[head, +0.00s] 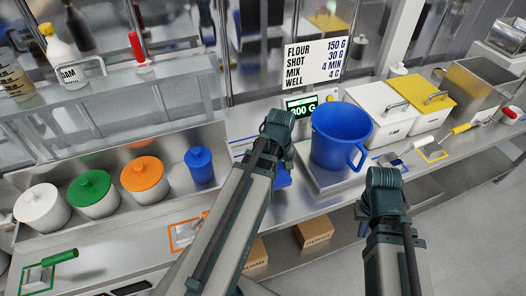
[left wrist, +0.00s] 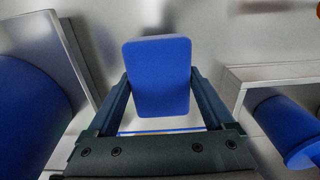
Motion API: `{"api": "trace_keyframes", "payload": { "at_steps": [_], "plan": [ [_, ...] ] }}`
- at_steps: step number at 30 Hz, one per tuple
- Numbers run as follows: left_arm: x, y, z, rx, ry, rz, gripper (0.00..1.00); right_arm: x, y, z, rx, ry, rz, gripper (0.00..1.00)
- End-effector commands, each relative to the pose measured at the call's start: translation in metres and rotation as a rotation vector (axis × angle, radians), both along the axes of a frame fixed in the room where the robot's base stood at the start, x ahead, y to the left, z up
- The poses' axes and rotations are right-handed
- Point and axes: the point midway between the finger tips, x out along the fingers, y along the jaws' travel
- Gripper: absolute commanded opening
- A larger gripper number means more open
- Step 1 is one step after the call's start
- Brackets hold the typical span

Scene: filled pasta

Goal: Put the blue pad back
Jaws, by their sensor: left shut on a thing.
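The blue pad (left wrist: 158,78) is a flat, rounded rectangle held between the two fingers of my left gripper (left wrist: 160,90) in the left wrist view. In the head view only a small blue part of the pad (head: 283,178) shows beside my left arm, between the blue lidded pot and the blue jug. My left forearm hides most of that gripper there. A thin blue line (left wrist: 160,132) shows on the counter beyond the gripper in the left wrist view. My right gripper (head: 387,180) is in front of the counter's right part; its fingers are hidden.
The blue jug (head: 338,137) stands on a scale right of the pad. White, green, orange and blue lidded pots (head: 144,180) stand in a rack at left. White and yellow-lidded bins (head: 420,105) stand at right. Outlined tool spots hold a green-handled tool (head: 52,262) and others.

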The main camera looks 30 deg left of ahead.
Motion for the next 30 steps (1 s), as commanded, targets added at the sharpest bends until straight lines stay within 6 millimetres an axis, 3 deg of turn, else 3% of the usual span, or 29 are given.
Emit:
{"api": "trace_keyframes", "payload": {
  "at_steps": [6,13,30],
  "plan": [
    [0.039,0.042,-0.006,0.0,0.0,0.003,0.42,0.0,0.0,-0.006,0.0,0.0,0.0,0.0],
    [0.071,0.081,-0.011,0.0,0.0,0.001,0.42,0.0,0.0,-0.011,0.0,0.0,0.0,0.0],
    [0.092,0.108,-0.014,0.0,0.0,-0.002,0.42,0.0,0.0,-0.014,0.0,0.0,0.0,0.0]
  ]
}}
